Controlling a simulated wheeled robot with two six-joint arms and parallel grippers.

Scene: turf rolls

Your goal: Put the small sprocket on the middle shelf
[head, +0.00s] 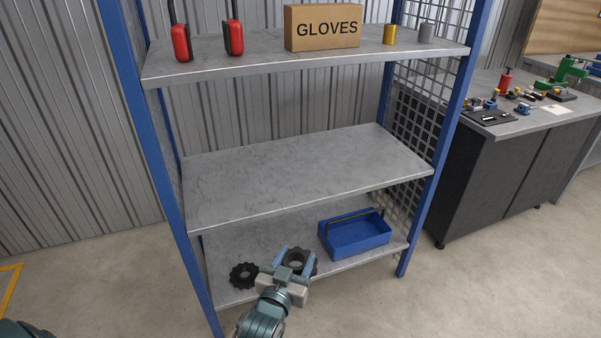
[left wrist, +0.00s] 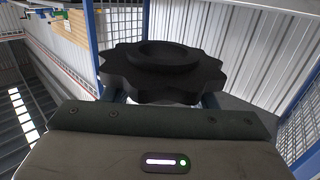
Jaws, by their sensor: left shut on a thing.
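My left gripper (head: 295,262) is over the front of the bottom shelf, shut on a dark toothed sprocket (head: 300,259). In the left wrist view the held sprocket (left wrist: 163,72) is black with a raised hub ring, and it sits between the two fingers. A second dark sprocket (head: 243,275) lies on the bottom shelf to the left of the gripper. I cannot tell for sure from their sizes which one is the small sprocket. The middle shelf (head: 300,180) above is grey and bare. My right gripper is not in view.
A blue open tool tray (head: 355,238) stands on the bottom shelf (head: 225,255) to the right. Blue posts (head: 166,170) frame the rack, with wire mesh (head: 408,160) on its right side. The top shelf (head: 260,60) holds a gloves box (head: 323,27), red-bodied tools and small cylinders.

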